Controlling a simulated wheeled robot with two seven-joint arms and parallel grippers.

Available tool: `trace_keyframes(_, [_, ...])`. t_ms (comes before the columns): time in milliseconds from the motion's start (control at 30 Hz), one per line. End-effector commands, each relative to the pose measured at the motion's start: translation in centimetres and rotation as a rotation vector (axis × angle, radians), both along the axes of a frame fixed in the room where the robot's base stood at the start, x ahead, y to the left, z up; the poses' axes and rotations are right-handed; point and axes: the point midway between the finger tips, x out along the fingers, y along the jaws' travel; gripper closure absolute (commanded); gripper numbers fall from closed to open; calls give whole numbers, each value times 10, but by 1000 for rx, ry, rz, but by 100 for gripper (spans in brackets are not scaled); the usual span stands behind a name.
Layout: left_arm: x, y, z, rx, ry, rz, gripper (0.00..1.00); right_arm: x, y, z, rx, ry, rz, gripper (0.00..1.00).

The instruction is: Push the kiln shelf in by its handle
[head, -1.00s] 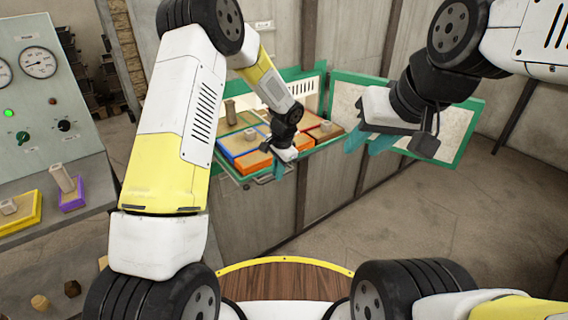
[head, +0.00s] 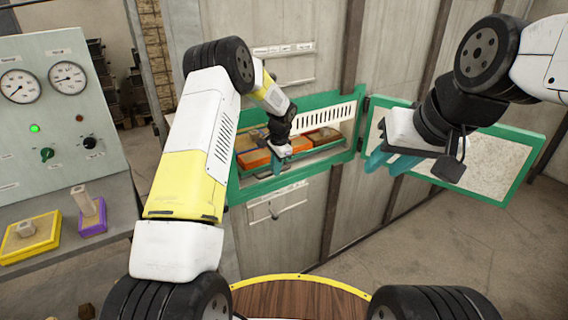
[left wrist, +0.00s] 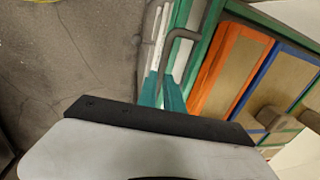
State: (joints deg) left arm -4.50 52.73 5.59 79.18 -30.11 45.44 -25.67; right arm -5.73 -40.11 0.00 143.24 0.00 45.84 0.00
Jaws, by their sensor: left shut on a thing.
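The kiln shelf (head: 322,153) sits largely inside the green-framed kiln opening and carries several trays, including orange ones (head: 254,159). My left gripper (head: 277,164) is at the shelf's front edge, shut on the grey bar handle (left wrist: 186,34). In the left wrist view its teal fingertips (left wrist: 167,90) are close together at the handle, beside an orange-rimmed tray (left wrist: 228,70). The grip on the handle is partly hidden in the head view. My right gripper (head: 386,161) is open and empty, in front of the kiln door.
The green-framed kiln door (head: 490,160) stands open to the right, behind my right gripper. At left, a control panel (head: 60,110) stands over a bench with a yellow tray (head: 30,240) and a purple tray (head: 91,216). The floor at right is clear.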

Motion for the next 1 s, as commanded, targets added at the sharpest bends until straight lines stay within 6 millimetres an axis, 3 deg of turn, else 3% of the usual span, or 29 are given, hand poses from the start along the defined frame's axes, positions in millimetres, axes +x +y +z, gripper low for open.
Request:
trace_keyframes(600, [8,5,1,0,0,0,100,0,0,0,0,0,0,66])
trace_keyframes(633, [8,5,1,0,0,0,83,0,0,0,0,0,0,66])
trace_keyframes(700, [8,5,0,0,0,0,70,0,0,0,0,0,0,66])
trace_keyframes(1000, [7,5,0,-1,1,0,68,0,0,0,0,0,0,66])
